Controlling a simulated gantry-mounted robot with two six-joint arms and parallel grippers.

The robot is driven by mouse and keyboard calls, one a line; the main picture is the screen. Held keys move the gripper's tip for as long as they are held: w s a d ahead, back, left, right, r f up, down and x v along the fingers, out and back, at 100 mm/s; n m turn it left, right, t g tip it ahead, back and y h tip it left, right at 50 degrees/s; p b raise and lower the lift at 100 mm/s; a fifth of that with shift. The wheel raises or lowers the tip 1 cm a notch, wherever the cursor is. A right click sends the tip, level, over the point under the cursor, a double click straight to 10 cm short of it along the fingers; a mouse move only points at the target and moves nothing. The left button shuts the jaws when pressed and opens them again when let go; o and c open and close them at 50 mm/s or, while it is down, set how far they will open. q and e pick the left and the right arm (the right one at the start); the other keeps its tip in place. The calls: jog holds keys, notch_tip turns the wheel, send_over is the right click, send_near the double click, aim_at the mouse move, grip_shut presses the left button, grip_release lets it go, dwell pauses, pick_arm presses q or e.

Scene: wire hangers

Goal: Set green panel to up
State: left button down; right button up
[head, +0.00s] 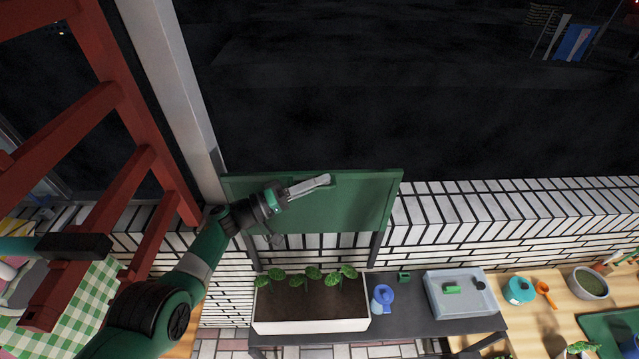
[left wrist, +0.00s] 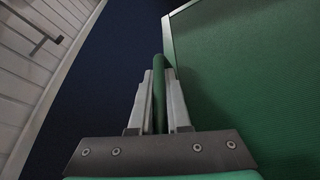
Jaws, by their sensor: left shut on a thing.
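The green panel (head: 355,205) is a flat rectangular board with a raised rim, in front of the white brick wall in the head view. It also fills the right side of the left wrist view (left wrist: 250,70). My left gripper (head: 325,181) reaches across the panel's upper left part. In the left wrist view its fingers (left wrist: 159,88) are shut on a thin green bar beside the panel's edge. I cannot tell exactly how the bar joins the panel. My right gripper is not in view.
A red ladder-like frame (head: 120,100) stands at the left, close to my left arm. Below the panel, a dark table holds a planter (head: 310,325), a blue jug (head: 382,298) and a grey basin (head: 460,308). A wooden table with a teal pot (head: 519,289) is at the right.

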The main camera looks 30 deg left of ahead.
pick_arm(q)
jog(key=shift+a+f, duration=0.1)
jog(key=shift+f, duration=0.4)
jog(key=c, duration=0.9)
grip_release()
jog(key=s+a+p, duration=0.2)
jog(key=p, duration=0.1)
jog(key=shift+s+a+r+p, duration=0.1)
jog(key=shift+r+p, duration=0.15)
jog(key=shift+p, duration=0.05)
jog(key=p+v, duration=0.2)
jog(key=v, duration=0.6)
jog(key=shift+s+f, duration=0.15)
jog(key=shift+s, duration=0.1)
